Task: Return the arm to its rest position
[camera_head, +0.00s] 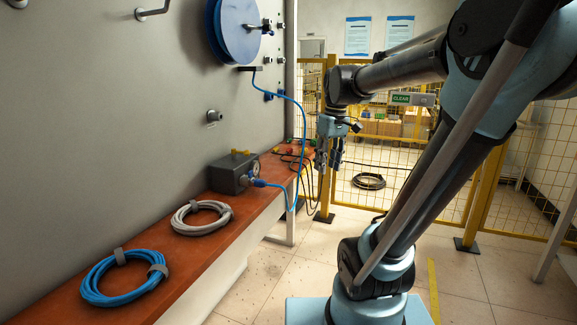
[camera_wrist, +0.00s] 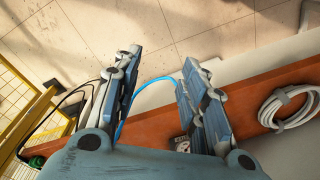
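My gripper (camera_head: 330,163) hangs down at the end of my arm, past the far end of the red-brown bench (camera_head: 190,252) and in front of the yellow fence. In the wrist view my gripper (camera_wrist: 160,62) has its two fingers apart with nothing held between them. The blue hose (camera_wrist: 150,80) shows beyond the gap between the fingers, over the bench edge. My arm is extended from its base at the lower right up and over to the left.
A grey box with a gauge (camera_head: 232,173), a grey cable coil (camera_head: 201,216) and a blue hose coil (camera_head: 124,277) lie on the bench. A blue reel (camera_head: 238,30) is on the grey wall panel. Yellow fencing (camera_head: 458,190) stands behind. The floor before the bench is clear.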

